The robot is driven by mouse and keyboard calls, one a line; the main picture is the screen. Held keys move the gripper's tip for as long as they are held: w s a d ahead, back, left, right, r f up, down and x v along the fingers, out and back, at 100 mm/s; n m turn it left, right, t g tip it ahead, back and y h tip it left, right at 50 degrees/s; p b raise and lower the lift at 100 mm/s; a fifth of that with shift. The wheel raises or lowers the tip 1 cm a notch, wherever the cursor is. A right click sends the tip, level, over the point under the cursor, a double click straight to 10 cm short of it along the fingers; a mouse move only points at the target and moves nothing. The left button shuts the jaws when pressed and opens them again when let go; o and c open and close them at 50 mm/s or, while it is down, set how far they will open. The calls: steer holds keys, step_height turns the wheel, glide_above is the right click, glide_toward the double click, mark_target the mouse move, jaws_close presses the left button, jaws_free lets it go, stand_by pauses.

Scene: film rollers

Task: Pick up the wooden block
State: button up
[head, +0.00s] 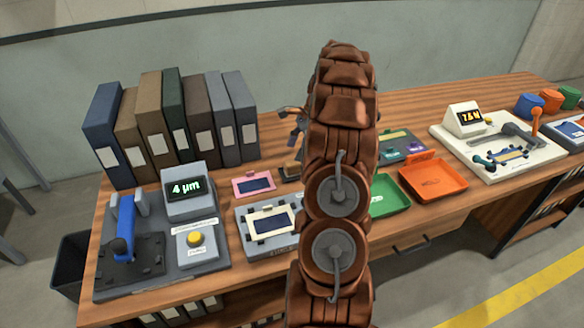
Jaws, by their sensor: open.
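My copper-coloured arm rises through the middle of the head view and hides part of the table behind it. A small part of my gripper (288,112) shows at the arm's left edge, above the back part of the table. Its jaws are open, and nothing shows between them. A small brown block-like thing (292,171) lies on the table below the gripper, right of the pink-framed card. It looks like the wooden block, but it is small and partly covered by the arm, so I cannot be sure. The gripper appears apart from it.
Several binders (172,130) stand at the back left. A gauge with a green display (187,190), a pink-framed card (254,185) and a grey fixture (270,222) are left of my arm. A green tray (390,196), an orange tray (434,180) and a white station (497,150) are right.

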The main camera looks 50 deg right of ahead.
mark_target(293, 161)
steer(key=shift+s+p+x, duration=0.2)
steer(key=shift+p+x, duration=0.2)
steer(key=shift+x, duration=1)
steer(key=shift+s+p+x, duration=0.2)
steer(key=shift+p+x, duration=0.15)
steer(key=shift+x, duration=1.05)
steer(key=shift+d+f, duration=0.1)
steer(key=shift+d, duration=0.05)
steer(key=shift+c, duration=0.2)
steer(key=c, duration=1.2)
step_height(293, 161, up, 10)
steer(key=shift+r+b, duration=0.1)
steer(key=shift+b, duration=0.9)
